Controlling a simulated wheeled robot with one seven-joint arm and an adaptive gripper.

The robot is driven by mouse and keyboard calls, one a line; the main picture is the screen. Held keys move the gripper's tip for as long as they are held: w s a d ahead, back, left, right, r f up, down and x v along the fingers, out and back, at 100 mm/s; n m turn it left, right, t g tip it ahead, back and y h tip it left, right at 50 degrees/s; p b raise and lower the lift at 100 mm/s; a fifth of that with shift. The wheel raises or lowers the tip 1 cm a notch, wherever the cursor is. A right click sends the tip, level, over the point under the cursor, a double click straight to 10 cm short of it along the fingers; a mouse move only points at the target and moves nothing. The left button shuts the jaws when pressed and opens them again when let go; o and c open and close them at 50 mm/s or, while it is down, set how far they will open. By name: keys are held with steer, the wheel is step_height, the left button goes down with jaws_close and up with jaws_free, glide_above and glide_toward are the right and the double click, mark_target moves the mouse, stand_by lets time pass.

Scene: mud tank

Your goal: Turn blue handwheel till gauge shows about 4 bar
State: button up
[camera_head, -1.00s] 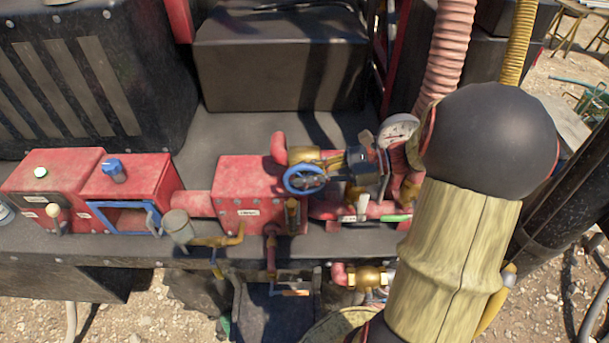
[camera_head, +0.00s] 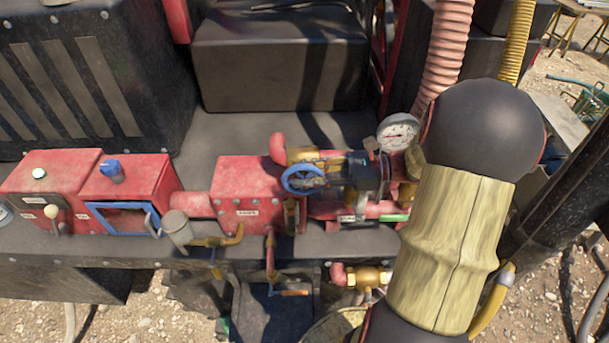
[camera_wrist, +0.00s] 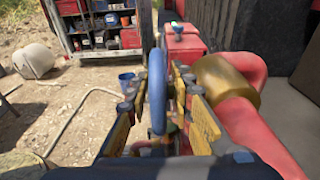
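The blue handwheel (camera_head: 290,190) stands at the front of the red and brass valve piping in the head view. In the wrist view the handwheel (camera_wrist: 157,85) shows edge-on between the two fingers of my gripper (camera_wrist: 159,95). The fingers are apart, with a visible gap on each side of the rim, so the gripper looks open around it. In the head view my gripper (camera_head: 318,181) reaches the wheel from the right. The round white gauge (camera_head: 398,131) faces up behind the piping; its dark needle is too small to read surely.
A brass fitting (camera_wrist: 226,80) and red pipe lie close right of my fingers. A pink ribbed hose (camera_head: 449,45) rises behind my arm.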

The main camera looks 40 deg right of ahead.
steer(key=v, duration=1.2)
steer(key=shift+d, duration=0.1)
